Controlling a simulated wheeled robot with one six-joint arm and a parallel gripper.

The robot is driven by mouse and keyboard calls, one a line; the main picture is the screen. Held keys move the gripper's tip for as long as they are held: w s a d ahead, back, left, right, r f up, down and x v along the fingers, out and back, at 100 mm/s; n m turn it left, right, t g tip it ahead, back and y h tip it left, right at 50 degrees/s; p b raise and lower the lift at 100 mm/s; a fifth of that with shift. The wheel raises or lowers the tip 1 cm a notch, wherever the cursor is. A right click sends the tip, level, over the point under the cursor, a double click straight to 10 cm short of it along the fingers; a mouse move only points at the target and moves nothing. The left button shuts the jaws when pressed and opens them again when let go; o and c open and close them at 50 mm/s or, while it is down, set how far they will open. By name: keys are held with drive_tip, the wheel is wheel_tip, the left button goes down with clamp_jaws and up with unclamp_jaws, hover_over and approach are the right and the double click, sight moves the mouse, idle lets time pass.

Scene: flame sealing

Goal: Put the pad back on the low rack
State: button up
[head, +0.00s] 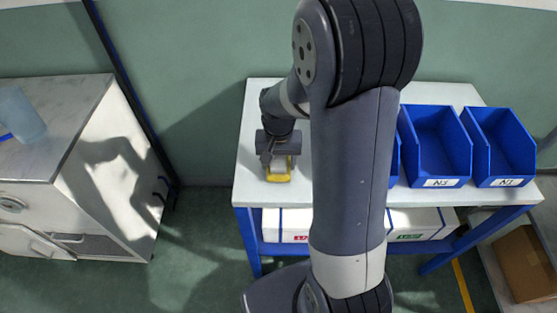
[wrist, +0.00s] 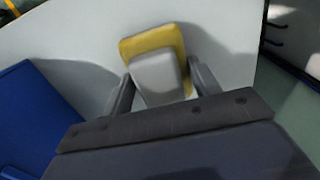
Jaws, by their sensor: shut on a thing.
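The pad (head: 279,177) has a yellow base and a pale grey upper block. In the head view it is at the left part of a white-topped rack (head: 258,125) with a blue frame. My gripper (head: 279,161) is shut on the pad from above. In the wrist view, the two fingers of my gripper (wrist: 165,88) stand on either side of the pad's grey block (wrist: 157,76), with the yellow base (wrist: 150,44) showing behind it. The pad is on or just above the white top; I cannot tell which.
Blue bins labelled N3 (head: 437,150) and N1 (head: 502,150) stand on the right of the white top, with another partly behind my arm. White boxes (head: 290,226) sit on the lower shelf. A cabinet (head: 110,165) stands at left. The white top around the pad is clear.

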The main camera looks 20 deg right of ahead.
sight(279, 159)
drive_tip(key=o, duration=0.9)
drive_tip(key=shift+o, duration=0.2)
wheel_tip(279, 159, up, 12)
drive_tip(key=p, duration=0.1)
drive_tip(key=shift+r, duration=0.1)
